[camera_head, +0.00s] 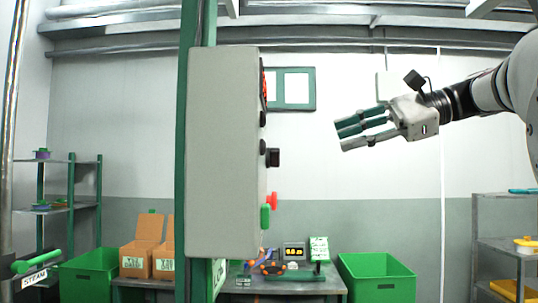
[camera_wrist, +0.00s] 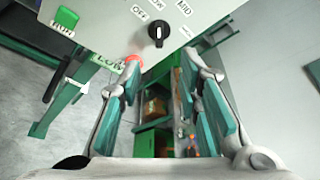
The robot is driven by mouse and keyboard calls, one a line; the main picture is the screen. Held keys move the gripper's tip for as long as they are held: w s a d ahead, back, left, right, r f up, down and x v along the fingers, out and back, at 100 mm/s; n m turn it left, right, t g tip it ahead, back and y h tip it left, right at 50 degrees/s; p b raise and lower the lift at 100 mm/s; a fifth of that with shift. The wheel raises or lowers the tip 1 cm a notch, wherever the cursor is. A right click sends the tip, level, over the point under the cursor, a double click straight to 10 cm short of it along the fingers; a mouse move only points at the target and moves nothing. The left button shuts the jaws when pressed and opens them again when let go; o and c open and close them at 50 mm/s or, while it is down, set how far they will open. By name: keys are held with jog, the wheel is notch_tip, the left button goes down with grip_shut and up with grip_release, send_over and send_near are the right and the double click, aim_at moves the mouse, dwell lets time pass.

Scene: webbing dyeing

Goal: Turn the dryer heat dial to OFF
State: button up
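The dryer heat dial (camera_wrist: 158,34) is a black round knob with a pale pointer mark on the grey panel in the wrist view. An OFF label (camera_wrist: 140,12) and other labels, partly cut off, stand around its far side. Which label the pointer meets is not clear. In the head view the grey control box (camera_head: 222,150) is seen from its side, and a black knob (camera_head: 272,157) juts from its right face. My gripper (camera_head: 342,135) is right of the box, apart from it. In the wrist view my gripper (camera_wrist: 160,68) has its fingers spread, with nothing between them.
A green button (camera_wrist: 66,18) and a red button (camera_wrist: 133,60), partly behind a finger, are on the panel. A green post (camera_head: 195,30) carries the box. A bench (camera_head: 270,284) with instruments and a green bin (camera_head: 378,280) stand below. Air between gripper and box is clear.

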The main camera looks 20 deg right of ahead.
aim_at(273, 158)
jog(key=x, duration=1.3)
jog(key=shift+a, duration=0.15)
grip_shut()
